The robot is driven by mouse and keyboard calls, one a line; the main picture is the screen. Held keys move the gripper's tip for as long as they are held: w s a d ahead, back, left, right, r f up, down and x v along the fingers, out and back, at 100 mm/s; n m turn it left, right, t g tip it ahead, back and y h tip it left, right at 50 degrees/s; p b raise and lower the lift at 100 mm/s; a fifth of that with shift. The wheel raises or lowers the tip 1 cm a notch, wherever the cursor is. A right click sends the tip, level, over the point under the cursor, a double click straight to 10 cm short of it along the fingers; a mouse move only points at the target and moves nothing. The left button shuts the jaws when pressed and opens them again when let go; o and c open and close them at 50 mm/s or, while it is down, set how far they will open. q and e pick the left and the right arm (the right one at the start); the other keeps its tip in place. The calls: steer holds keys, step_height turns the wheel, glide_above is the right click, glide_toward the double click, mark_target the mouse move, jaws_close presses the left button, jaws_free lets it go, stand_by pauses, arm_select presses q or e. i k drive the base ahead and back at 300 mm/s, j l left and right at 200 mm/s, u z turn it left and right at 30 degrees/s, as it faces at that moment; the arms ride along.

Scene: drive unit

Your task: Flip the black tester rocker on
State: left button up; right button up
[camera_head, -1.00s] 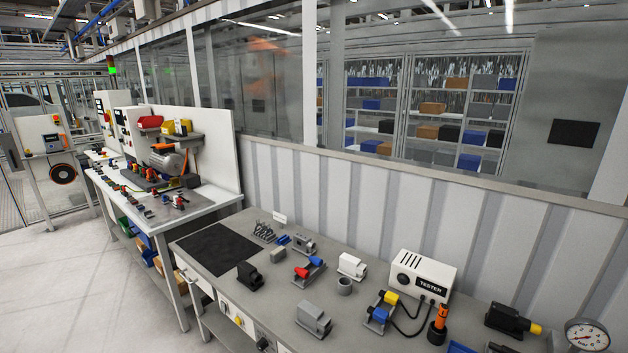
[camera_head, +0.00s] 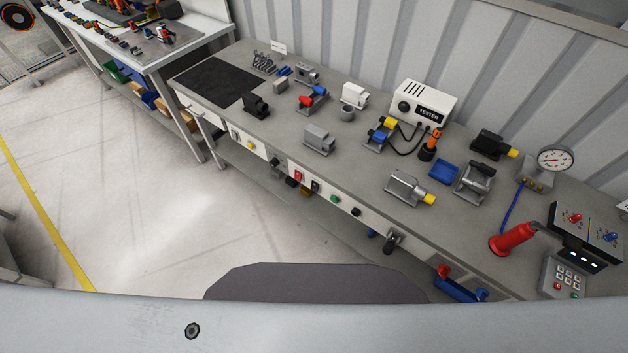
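The white tester box (camera_head: 420,99) labelled TESTER stands at the back of the grey workbench, with black cables running from its front. Its front shows a dark round part and a black label. I cannot make out a rocker on the box. The bench's front panel carries a row of small controls, including a dark rocker-like switch (camera_head: 315,187) beside a red one (camera_head: 298,176). They are too small to tell on from off, or which is the tester's. Neither gripper is in view.
A second bench (camera_head: 190,45) stands at upper left. The floor in front is clear.

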mark_target(314, 186)
steer(key=k+j+z, duration=0.35)
steer(key=k+j, duration=0.2)
steer(key=j, duration=0.25)
steer(key=k+j+z, duration=0.35)
steer(key=k+j, duration=0.25)
